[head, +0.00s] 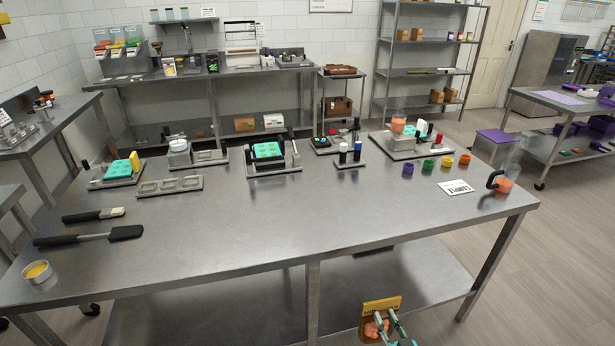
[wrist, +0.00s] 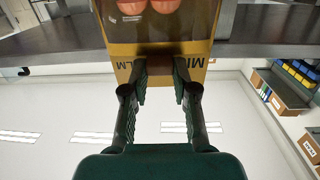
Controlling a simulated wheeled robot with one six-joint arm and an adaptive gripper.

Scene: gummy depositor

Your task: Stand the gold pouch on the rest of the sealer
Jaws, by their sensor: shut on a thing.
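The gold pouch (head: 381,304) is at the bottom of the head view, in front of the long steel table and below its top. Orange-pink gummies show through its window. My gripper (head: 384,319) is shut on it. In the wrist view, the two dark green fingers (wrist: 160,75) close on the pouch (wrist: 160,32) at its printed gold band, and the fingers hide part of the lettering. I cannot tell for sure which device is the sealer. A small grey and black device (head: 290,58) on the back counter may be it, far from my gripper.
The long steel table (head: 235,235) stands between me and the back counter (head: 230,72). It holds moulds, a depositor stand, colour cups, a jug (head: 503,184) and spatulas (head: 88,237). Its front middle is clear. Open floor (head: 555,270) lies to the right.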

